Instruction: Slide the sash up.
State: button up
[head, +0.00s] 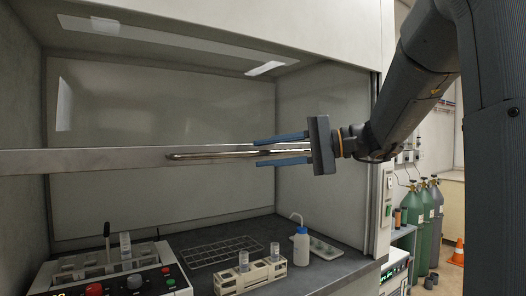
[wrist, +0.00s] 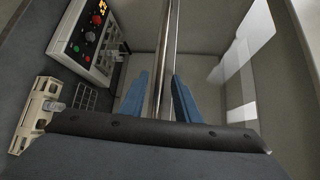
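The sash's metal bottom rail (head: 90,159) crosses the fume hood opening at about mid-height, with open space below it. A shiny bar handle (head: 215,154) runs along the rail's right part. My gripper (head: 280,151) reaches in from the right, with one blue finger above the handle and one below it. In the wrist view, my gripper (wrist: 159,80) has its fingers apart on either side of the handle (wrist: 167,60), and gaps show beside the bar. It is open around the handle; whether a finger touches it I cannot tell.
On the hood's worktop are a control box (head: 110,279) with knobs, a wire rack (head: 218,251), a vial holder (head: 250,277) and a wash bottle (head: 301,246). Green gas cylinders (head: 423,225) and an orange cone (head: 458,253) stand outside at right.

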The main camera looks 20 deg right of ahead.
aim_at(263, 75)
jog(key=shift+w+a+f, duration=0.1)
jog(key=shift+w+a, duration=0.2)
jog(key=shift+a, duration=0.35)
grip_shut()
notch_tip(263, 75, up, 18)
jog(key=p, duration=0.8)
